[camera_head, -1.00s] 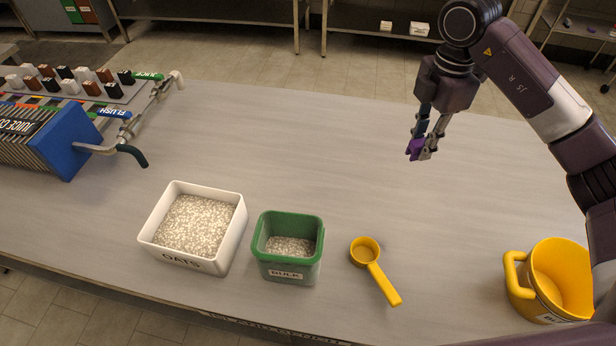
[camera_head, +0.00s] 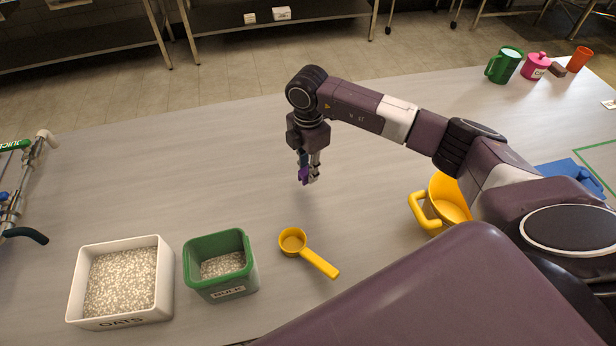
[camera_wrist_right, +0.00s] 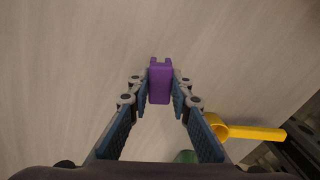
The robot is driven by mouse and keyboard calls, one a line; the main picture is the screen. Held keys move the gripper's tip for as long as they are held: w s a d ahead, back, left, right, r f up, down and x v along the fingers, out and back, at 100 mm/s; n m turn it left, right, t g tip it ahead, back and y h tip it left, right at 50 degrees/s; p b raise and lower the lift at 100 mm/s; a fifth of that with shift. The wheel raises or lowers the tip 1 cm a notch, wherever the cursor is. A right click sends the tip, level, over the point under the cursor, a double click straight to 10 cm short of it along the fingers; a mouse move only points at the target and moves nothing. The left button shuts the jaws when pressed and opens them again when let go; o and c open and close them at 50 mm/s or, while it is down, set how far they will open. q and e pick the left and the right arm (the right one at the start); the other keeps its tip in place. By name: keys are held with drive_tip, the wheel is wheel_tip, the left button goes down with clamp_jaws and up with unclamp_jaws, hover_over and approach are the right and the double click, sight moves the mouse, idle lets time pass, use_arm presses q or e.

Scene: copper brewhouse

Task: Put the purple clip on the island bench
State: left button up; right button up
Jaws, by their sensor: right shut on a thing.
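The purple clip (camera_head: 303,174) is between the fingertips of my right gripper (camera_head: 309,176), which is shut on it. In the right wrist view the clip (camera_wrist_right: 160,82) sits upright between both finger pads, with bare bench surface behind it. The gripper points down over the middle of the grey bench (camera_head: 220,150), behind the yellow scoop. I cannot tell exactly how high the clip is above the bench. My left gripper is not in view.
The yellow scoop (camera_head: 318,262), green bulk tub (camera_head: 222,290) and white oats tub (camera_head: 164,290) stand along the near side. A yellow jug (camera_head: 420,212) is at right. A green mug (camera_head: 504,65), pink pot (camera_head: 535,66) and orange cup (camera_head: 579,60) stand far right. The bench around the gripper is clear.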

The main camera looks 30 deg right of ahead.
sight(308, 190)
wheel_tip(308, 190, down, 5)
drive_tip(key=shift+r+p, duration=0.15)
drive_tip(key=shift+p, duration=0.3)
drive_tip(key=shift+f, duration=0.25)
drive_tip(key=shift+f, duration=0.15)
drive_tip(key=o, duration=0.9)
drive_tip(key=shift+o, duration=0.2)
